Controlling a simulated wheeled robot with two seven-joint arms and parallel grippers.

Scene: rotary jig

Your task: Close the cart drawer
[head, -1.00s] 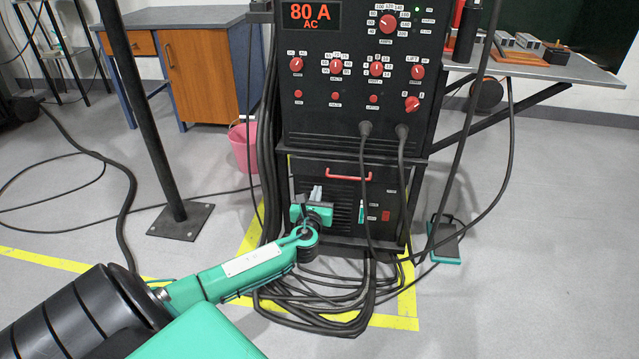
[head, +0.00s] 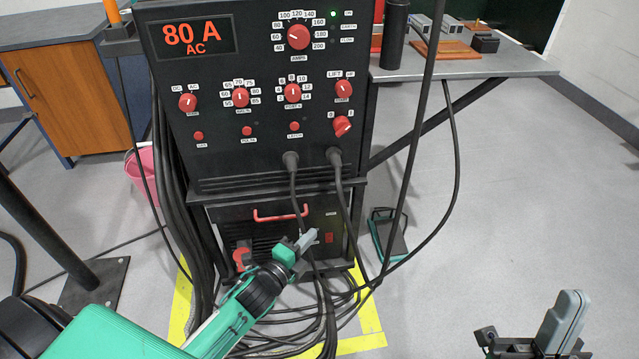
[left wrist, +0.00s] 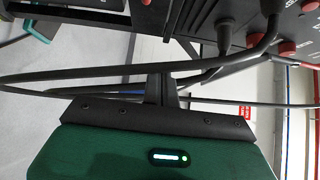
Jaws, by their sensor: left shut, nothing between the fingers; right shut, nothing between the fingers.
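The cart is a black welding unit with a display reading 80 A. Its drawer front (head: 228,229) is below the control panel, with a red bar handle (head: 281,215) along its top. How far the drawer stands out is hard to tell from this angle. My left gripper (head: 309,239) is shut and empty, in front of the drawer's lower right part, below and right of the handle; contact cannot be told. In the left wrist view its shut fingers (left wrist: 161,88) are by dark cables. My right gripper (head: 545,335) is shut and empty over the floor at bottom right, away from the cart.
Two thick cables (head: 338,185) hang from the panel past the drawer's right side and coil on the floor. A foot pedal (head: 388,235) lies right of the cart. A side table (head: 450,68) stands at right, a pink bucket (head: 145,175) at left.

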